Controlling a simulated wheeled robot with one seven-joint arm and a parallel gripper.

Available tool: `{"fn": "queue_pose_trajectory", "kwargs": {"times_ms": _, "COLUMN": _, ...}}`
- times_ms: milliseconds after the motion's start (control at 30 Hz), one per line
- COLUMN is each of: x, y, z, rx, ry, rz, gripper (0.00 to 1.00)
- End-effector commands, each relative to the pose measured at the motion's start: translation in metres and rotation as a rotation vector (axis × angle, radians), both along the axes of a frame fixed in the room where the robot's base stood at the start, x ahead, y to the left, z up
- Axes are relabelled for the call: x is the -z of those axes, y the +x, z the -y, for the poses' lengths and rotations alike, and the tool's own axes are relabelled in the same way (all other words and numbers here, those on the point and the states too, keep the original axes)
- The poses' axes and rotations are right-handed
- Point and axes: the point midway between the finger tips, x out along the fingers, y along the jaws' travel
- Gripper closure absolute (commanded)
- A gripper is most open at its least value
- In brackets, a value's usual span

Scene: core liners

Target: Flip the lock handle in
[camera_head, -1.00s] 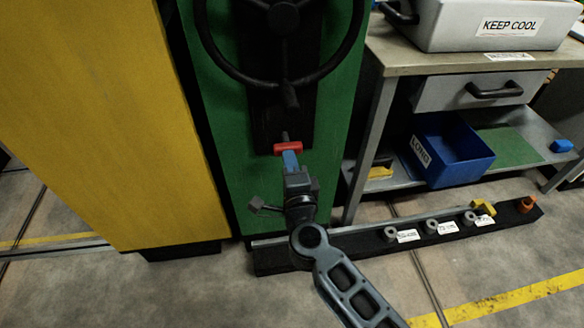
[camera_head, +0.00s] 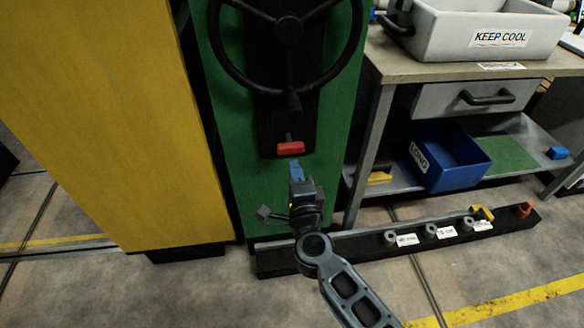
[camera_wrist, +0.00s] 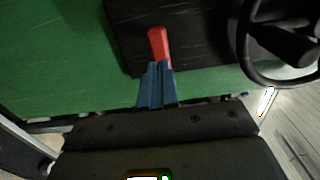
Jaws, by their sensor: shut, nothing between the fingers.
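The lock handle, a red grip (camera_head: 290,148) on a short stem, sits on the black plate (camera_head: 268,120) of the green door, below the handwheel. It also shows in the wrist view as a red bar (camera_wrist: 158,44). My gripper (camera_head: 296,166) has blue fingers, shut together and empty, just below the red grip in the head view. In the wrist view the fingertips (camera_wrist: 158,68) point at the lower end of the red grip. They look very close to it; I cannot tell whether they touch.
A black handwheel (camera_head: 226,62) is above the handle. A yellow panel (camera_head: 110,130) stands at the left. A workbench with a blue bin (camera_head: 462,160) and a grey tub (camera_head: 440,30) is at the right. A dark rail with grey rings (camera_head: 350,256) lies on the floor.

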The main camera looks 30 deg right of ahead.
Motion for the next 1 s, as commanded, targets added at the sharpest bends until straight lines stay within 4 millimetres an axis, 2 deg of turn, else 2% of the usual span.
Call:
{"fn": "queue_pose_trajectory", "kwargs": {"times_ms": 500, "x": 0.001, "y": -0.076, "z": -0.026, "rx": -0.002, "ry": 0.001, "rz": -0.002, "gripper": 1.0}}
{"fn": "queue_pose_trajectory", "kwargs": {"times_ms": 600, "x": 0.001, "y": -0.087, "z": -0.03, "rx": -0.002, "ry": 0.0, "rz": -0.002, "gripper": 1.0}}
{"fn": "queue_pose_trajectory", "kwargs": {"times_ms": 767, "x": 0.0, "y": -0.094, "z": -0.032, "rx": -0.002, "ry": 0.001, "rz": -0.001, "gripper": 1.0}}
{"fn": "queue_pose_trajectory", "kwargs": {"times_ms": 1000, "x": 0.0, "y": -0.095, "z": -0.032, "rx": -0.002, "ry": 0.001, "rz": -0.001, "gripper": 1.0}}
